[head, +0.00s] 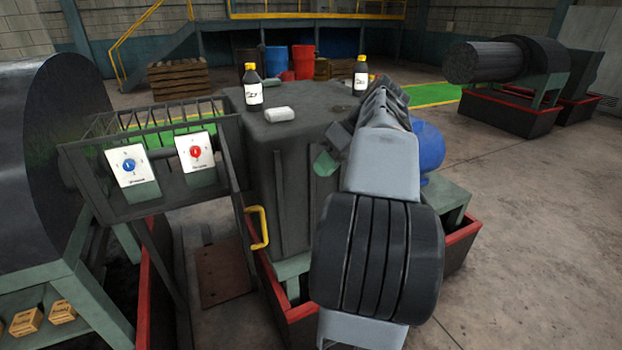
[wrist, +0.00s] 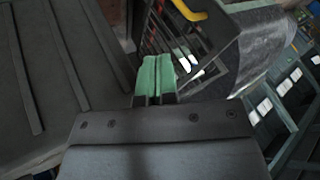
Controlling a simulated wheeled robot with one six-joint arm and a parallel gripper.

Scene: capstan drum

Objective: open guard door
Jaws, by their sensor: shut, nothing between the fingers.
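The guard is a dark frame with a barred top (head: 150,118), between the big drum and the dark gearbox housing. A yellow handle (head: 259,228) is on a narrow dark edge beside the housing, seen nearly edge-on, so I cannot tell how far the door stands open. My gripper (head: 325,163) is in front of the housing, above and right of the handle and apart from it. In the wrist view its green fingers (wrist: 157,78) are together and empty. Dark bars (wrist: 165,38) and a yellow piece (wrist: 188,8), likely the handle, show beyond them.
The dark housing (head: 285,180) carries two bottles (head: 252,90) (head: 360,78) and a white roll (head: 279,114). Two placards (head: 130,165) (head: 196,151) hang on the guard's front. The drum (head: 80,150) stands left. Red-edged bases line the floor; open floor lies right.

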